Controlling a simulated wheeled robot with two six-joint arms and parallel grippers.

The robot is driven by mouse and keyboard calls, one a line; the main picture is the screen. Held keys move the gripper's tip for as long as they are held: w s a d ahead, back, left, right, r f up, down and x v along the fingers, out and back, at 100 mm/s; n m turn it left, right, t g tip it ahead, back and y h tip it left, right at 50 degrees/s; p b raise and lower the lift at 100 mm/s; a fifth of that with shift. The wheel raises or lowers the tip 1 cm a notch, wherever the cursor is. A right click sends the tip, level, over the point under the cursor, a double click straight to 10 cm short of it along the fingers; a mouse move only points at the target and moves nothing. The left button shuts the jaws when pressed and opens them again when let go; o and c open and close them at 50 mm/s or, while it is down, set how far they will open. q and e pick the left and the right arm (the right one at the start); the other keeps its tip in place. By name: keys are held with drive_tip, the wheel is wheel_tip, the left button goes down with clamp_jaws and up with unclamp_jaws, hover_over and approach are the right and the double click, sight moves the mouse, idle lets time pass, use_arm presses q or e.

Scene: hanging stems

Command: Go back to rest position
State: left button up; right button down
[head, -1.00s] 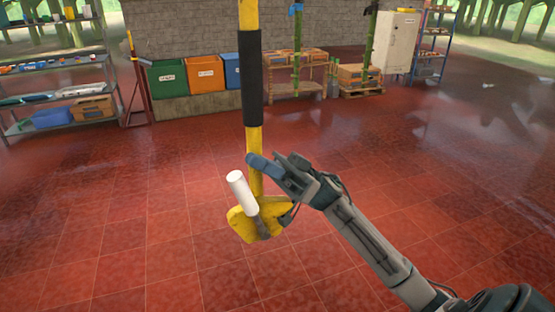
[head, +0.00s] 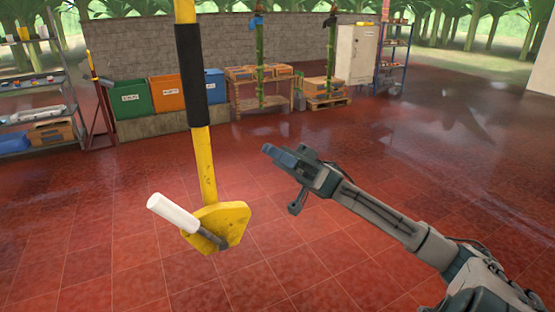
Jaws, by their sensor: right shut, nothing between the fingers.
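My right gripper (head: 284,157) is in the middle of the head view, at the end of my arm that comes in from the lower right. Its fingers are shut with nothing between them. It is to the right of a yellow pole (head: 203,165) and apart from it. My left gripper is not in view.
The yellow pole hangs from above, with a black sleeve (head: 191,78), a yellow plate (head: 228,221) and a white-handled lever (head: 172,213) at its lower end. Bins (head: 131,97) and a shelf (head: 70,95) stand behind at left. The red floor (head: 450,170) at right is clear.

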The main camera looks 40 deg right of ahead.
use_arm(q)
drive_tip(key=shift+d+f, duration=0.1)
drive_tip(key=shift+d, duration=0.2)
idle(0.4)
